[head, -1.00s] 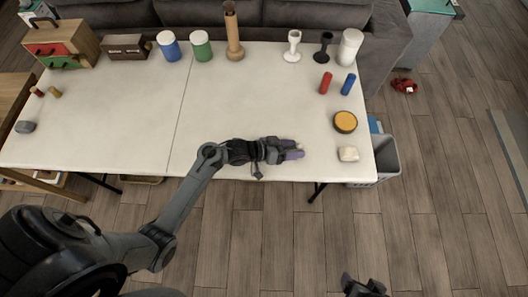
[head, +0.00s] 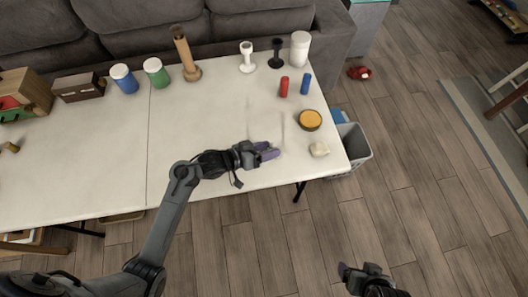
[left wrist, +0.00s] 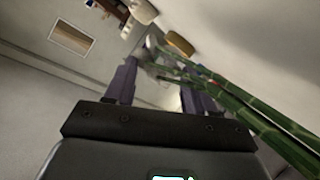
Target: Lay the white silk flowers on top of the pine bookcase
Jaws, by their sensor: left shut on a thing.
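My left gripper (head: 268,151) is over the front right part of the white table, with its purple fingers pointing right. In the left wrist view, long green jointed stems (left wrist: 258,122) run between the fingers (left wrist: 160,85), and the gripper is shut on them. The white blooms do not show clearly; only faint pale streaks show above the gripper in the head view. My right gripper (head: 362,272) hangs low over the floor, at the bottom of the head view; its jaw state is unclear. I cannot pick out the pine bookcase for certain.
The white table (head: 200,125) holds a yellow-topped round tin (head: 310,120), a whitish lump (head: 319,149), red (head: 284,86) and blue (head: 305,84) cylinders, and jars along the back. A grey bin (head: 354,150) stands off its right end. The floor at right is mostly open.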

